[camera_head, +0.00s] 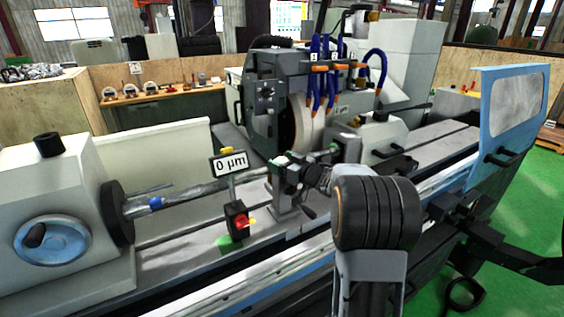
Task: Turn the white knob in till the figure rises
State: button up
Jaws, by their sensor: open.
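A small sign (230,164) stands on a post on the machine bed and reads "0 μm". A small whitish piece (283,160), which looks like the white knob, shows at the top of a grey upright fixture (284,198) just right of the sign. My arm reaches in from the lower right, and my gripper (291,174) is open at this fixture, close to the whitish piece. The gripper's dark fingers overlap the fixture in the picture. I cannot tell whether they touch the knob or stand around it.
A dark box with a red button (242,221) stands on the bed below the sign. The headstock (60,190) with a blue handwheel is at the left. The grinding wheel (297,125) with blue hoses is behind. A blue guard door (505,120) stands at the right.

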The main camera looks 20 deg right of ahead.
jog(key=c, duration=0.9)
jog(key=shift+c, duration=0.2)
